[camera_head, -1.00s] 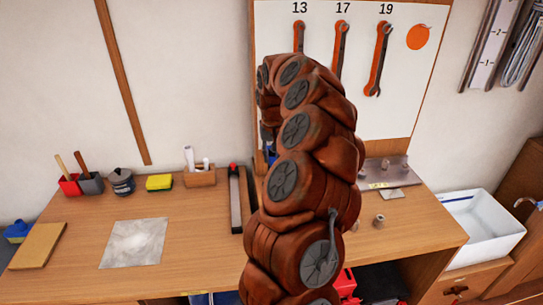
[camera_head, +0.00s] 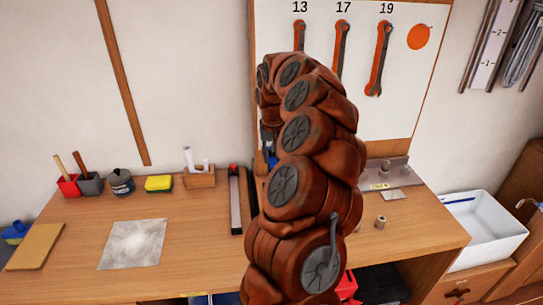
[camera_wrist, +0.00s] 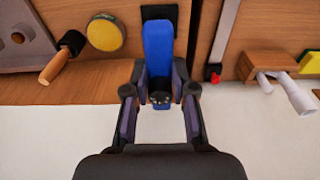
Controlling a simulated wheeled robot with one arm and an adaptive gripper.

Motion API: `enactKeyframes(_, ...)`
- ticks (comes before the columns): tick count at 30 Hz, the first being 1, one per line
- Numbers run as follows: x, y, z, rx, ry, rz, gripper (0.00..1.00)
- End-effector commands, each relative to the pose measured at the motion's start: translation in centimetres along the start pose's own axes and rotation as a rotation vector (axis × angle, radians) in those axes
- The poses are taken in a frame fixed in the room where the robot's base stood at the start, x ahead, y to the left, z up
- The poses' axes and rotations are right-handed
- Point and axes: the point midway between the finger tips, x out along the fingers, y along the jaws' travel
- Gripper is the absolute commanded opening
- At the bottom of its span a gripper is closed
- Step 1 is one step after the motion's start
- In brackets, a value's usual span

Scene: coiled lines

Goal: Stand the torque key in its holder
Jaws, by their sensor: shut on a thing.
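My gripper (camera_wrist: 159,72) is shut on a blue block-like handle, which I take for the torque key (camera_wrist: 159,42). Its near end has a dark, metallic-looking part between the fingertips. In the wrist view the far end of the blue handle overlaps a black square piece (camera_wrist: 151,12) on the wood; I cannot tell whether that is the holder or whether they touch. In the head view my arm hides most of the gripper, and only a small blue patch (camera_head: 271,158) shows beside it.
A steel bar with a red end (camera_head: 234,200) lies near my arm. A wooden block with white rolls (camera_head: 198,178), a yellow sponge (camera_head: 158,183) and a dark jar (camera_head: 121,182) stand left. A wooden-handled tool (camera_wrist: 61,61) and yellow disc (camera_wrist: 106,32) show in the wrist view.

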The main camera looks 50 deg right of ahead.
Motion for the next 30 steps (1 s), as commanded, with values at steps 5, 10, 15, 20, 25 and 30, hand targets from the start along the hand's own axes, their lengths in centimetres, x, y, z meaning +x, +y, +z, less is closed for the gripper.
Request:
enactKeyframes(5,0.1,0.1,0.0,0.000,0.002,0.001,0.00)
enactKeyframes(10,0.0,0.1,0.0,0.000,0.001,0.001,0.00)
enactKeyframes(15,0.0,0.1,0.0,0.000,0.001,0.001,0.00)
enactKeyframes(20,0.2,0.1,0.0,0.000,0.001,0.001,0.00)
enactKeyframes(25,0.6,0.0,0.1,0.000,0.000,0.001,0.00)
enactKeyframes(30,1.0,0.0,0.1,0.000,0.000,0.000,0.00)
